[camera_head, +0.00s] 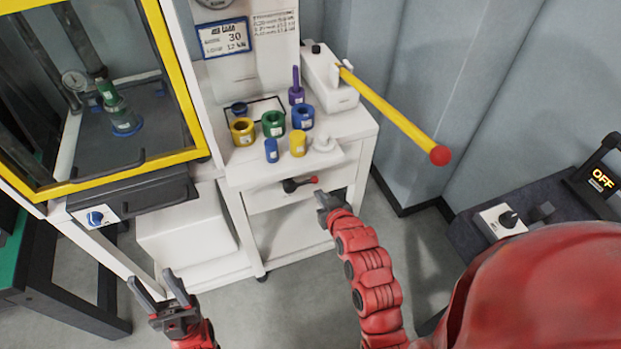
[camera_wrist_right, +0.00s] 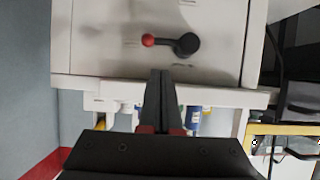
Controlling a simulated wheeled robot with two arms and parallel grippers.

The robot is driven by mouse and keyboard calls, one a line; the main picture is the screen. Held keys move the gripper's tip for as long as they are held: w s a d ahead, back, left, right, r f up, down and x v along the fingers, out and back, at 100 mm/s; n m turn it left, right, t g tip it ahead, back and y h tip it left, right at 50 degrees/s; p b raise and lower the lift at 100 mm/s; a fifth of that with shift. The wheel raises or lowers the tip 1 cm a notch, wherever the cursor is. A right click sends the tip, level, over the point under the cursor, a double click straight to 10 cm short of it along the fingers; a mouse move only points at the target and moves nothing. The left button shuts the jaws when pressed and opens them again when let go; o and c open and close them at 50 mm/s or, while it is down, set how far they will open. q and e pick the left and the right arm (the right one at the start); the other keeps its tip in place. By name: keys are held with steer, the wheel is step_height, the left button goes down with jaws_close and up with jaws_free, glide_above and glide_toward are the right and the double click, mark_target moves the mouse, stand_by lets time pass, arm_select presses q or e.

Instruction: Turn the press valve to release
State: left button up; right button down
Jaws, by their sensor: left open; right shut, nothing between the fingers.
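The press valve is a black lever with a red ball knob (camera_head: 298,184) on the white front panel of the cart. In the head view the red knob points right from the black hub. In the right wrist view the valve (camera_wrist_right: 187,44) is upside down, its red knob to the left. My right gripper (camera_head: 322,202) is shut and empty, in front of and below the red knob. Its closed fingers (camera_wrist_right: 160,80) point towards the panel, apart from the lever. My left gripper (camera_head: 157,286) is open and empty at the lower left, away from the valve.
A white shelf (camera_head: 290,172) with several coloured rings and plugs is above the valve. A yellow bar with a red end (camera_head: 400,118) extends from a white pump. A yellow-framed press cabinet (camera_head: 130,180) stands left. A dark bench with an OFF display (camera_head: 600,181) stands right.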

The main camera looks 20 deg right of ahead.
mark_target(309, 181)
steer(key=shift+p+x, duration=1.65)
steer(key=shift+x, duration=3.45)
